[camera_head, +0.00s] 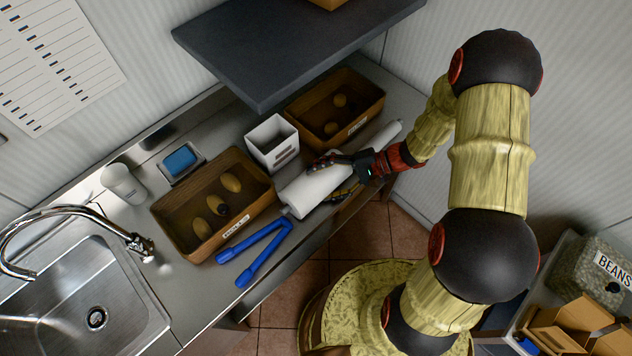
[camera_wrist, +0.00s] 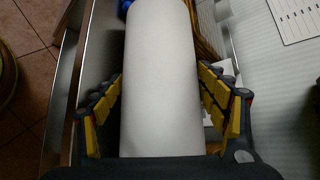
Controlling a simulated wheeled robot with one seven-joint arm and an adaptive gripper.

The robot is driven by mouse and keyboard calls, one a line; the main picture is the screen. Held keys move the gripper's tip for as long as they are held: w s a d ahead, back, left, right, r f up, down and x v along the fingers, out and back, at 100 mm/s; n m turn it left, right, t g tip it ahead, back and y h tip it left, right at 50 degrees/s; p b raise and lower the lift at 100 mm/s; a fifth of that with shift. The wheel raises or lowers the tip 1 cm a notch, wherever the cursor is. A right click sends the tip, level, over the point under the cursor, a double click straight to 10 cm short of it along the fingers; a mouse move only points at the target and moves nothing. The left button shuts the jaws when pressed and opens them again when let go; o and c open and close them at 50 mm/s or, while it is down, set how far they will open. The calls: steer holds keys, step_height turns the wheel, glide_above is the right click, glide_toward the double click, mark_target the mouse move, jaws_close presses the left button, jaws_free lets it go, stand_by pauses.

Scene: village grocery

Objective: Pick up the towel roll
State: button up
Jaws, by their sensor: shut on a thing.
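The white towel roll (camera_head: 312,190) lies on its side along the front of the steel counter, between the blue tongs and the back right corner. My gripper (camera_head: 338,174) reaches across it from the right and is shut on it, which hides part of its middle. In the wrist view the towel roll (camera_wrist: 160,70) runs lengthwise between the yellow-padded fingers of my gripper (camera_wrist: 160,95), one on each side. I cannot tell whether the roll touches the counter.
Blue tongs (camera_head: 256,246) lie close to the roll's near end. A brown crate (camera_head: 178,232), a white square bin (camera_head: 262,142) and another brown crate (camera_head: 372,92) stand behind it. A dark shelf (camera_head: 300,45) overhangs the back. The sink (camera_head: 90,290) is at left.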

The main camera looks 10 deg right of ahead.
mark_target(322, 176)
steer(key=shift+c, duration=1.1)
steer(key=shift+r, duration=0.55)
step_height(322, 176, up, 3)
steer(key=shift+d+f+p, duration=0.1)
steer(key=shift+f+p, duration=0.1)
steer(key=shift+p, duration=0.25)
steer(key=s+d+r+p, duration=0.1)
steer(key=s+d+r, duration=0.1)
steer(key=d+r, duration=0.2)
steer(key=s+d+r+p, duration=0.1)
steer(key=s+d+r, duration=0.2)
steer(key=d+r, duration=0.2)
steer(key=d, duration=0.3)
steer(key=shift+s+d+r, duration=0.15)
steer(key=shift+s+d, duration=0.15)
steer(key=o, duration=0.7)
steer(key=shift+c, duration=1.1)
